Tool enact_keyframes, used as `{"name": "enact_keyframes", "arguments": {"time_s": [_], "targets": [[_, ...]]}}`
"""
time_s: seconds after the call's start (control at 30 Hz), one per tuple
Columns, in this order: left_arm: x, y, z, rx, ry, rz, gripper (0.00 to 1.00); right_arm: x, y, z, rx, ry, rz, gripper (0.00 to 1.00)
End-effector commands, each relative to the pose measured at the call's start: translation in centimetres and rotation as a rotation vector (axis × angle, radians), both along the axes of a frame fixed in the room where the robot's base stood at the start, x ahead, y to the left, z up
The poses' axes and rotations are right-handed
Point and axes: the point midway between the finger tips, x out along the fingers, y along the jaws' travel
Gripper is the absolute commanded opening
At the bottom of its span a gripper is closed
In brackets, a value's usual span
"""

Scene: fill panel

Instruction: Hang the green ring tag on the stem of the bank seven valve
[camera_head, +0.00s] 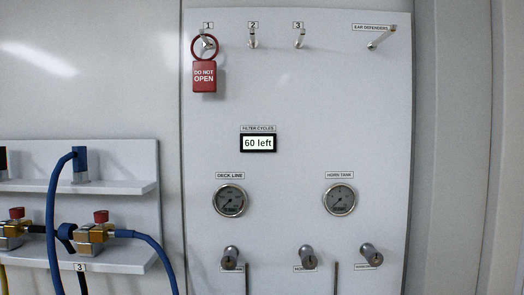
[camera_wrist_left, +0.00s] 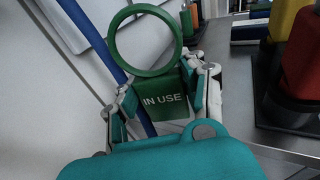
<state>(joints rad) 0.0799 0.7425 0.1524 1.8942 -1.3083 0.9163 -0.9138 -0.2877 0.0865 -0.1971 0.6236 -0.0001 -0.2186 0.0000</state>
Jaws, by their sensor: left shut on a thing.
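The green ring tag (camera_wrist_left: 162,86) shows in the left wrist view. It has a round green ring at the top and a green plate reading "IN USE". My left gripper (camera_wrist_left: 165,92) is shut on the plate, with one finger on each side, and the ring stands up beyond the fingertips. Neither gripper shows in the head view, and my right gripper is in no view. I cannot make out a valve marked seven in either view.
The white panel (camera_head: 300,110) has a red "DO NOT OPEN" tag (camera_head: 204,77) on hook 1. Hooks 2 (camera_head: 253,41) and 3 (camera_head: 299,41) are bare. A shelf (camera_head: 120,257) at left holds red-knobbed brass valves (camera_head: 92,237) and blue hoses. A blue hose (camera_wrist_left: 95,40) passes behind the tag.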

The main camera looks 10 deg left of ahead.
Motion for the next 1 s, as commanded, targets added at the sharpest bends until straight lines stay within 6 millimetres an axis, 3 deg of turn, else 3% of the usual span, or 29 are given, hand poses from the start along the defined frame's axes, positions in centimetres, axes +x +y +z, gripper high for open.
{"name": "enact_keyframes", "arguments": {"time_s": [0.27,0.43,0.67,0.8,1.0], "targets": [[0.4,-0.5,0.3,-0.002,-0.001,0.0,0.1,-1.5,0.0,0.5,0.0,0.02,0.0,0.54],[2.7,-3.3,0.9,-0.008,-0.002,-0.003,0.1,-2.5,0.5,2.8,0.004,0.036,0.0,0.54],[6.7,-8.2,0.6,-0.006,-0.001,-0.003,0.1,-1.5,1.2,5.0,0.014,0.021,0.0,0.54],[8.9,-10.8,0.3,-0.005,-0.001,-0.002,0.1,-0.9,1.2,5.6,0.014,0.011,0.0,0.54],[10.6,-12.7,0.0,-0.001,-0.001,0.0,0.1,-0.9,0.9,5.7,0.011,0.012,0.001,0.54]]}}
